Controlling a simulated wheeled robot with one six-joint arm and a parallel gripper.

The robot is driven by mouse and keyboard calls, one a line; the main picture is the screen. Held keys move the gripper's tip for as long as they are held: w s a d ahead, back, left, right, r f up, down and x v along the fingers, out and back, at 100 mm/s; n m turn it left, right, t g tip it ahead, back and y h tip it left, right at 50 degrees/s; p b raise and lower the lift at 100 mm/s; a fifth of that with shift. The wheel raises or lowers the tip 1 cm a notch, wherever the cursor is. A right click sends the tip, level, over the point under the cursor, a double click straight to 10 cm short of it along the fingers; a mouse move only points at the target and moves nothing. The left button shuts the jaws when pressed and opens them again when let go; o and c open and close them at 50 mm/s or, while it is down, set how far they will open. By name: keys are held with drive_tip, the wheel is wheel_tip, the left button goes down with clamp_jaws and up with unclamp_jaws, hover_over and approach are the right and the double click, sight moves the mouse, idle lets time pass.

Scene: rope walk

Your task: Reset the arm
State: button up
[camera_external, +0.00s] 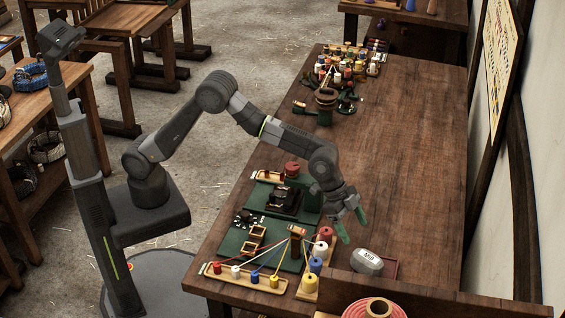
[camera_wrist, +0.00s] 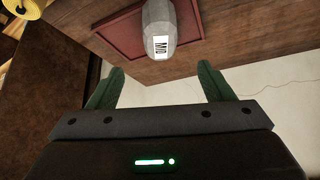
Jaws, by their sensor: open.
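My gripper (camera_external: 353,226) is open and empty, with its two green fingers spread apart. It hangs above the wooden bench (camera_external: 420,150), near the right side of the green work mat. My arm is stretched out over the bench from its base at the left. In the wrist view the gripper's fingers (camera_wrist: 161,92) stand apart with nothing between them. A grey block marked with a white label (camera_external: 367,261) sits on a dark red tray (camera_external: 391,268) beyond the fingertips. The grey block also shows in the wrist view (camera_wrist: 159,22), on the red tray (camera_wrist: 104,29).
Spools of red, white, blue and yellow thread (camera_external: 315,266) stand beside the green mat (camera_external: 233,243). A wooden ledge (camera_external: 440,297) with a red coil (camera_external: 375,308) is at the front right. More spools (camera_external: 345,65) stand at the bench's far end. The bench's middle is clear.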

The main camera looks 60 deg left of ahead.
sight(365, 255)
idle(0.4)
drive_tip(key=p+x, duration=0.1)
drive_tip(key=x, duration=1.1)
drive_tip(key=shift+f, duration=0.35)
drive_tip(key=shift+r, duration=0.3)
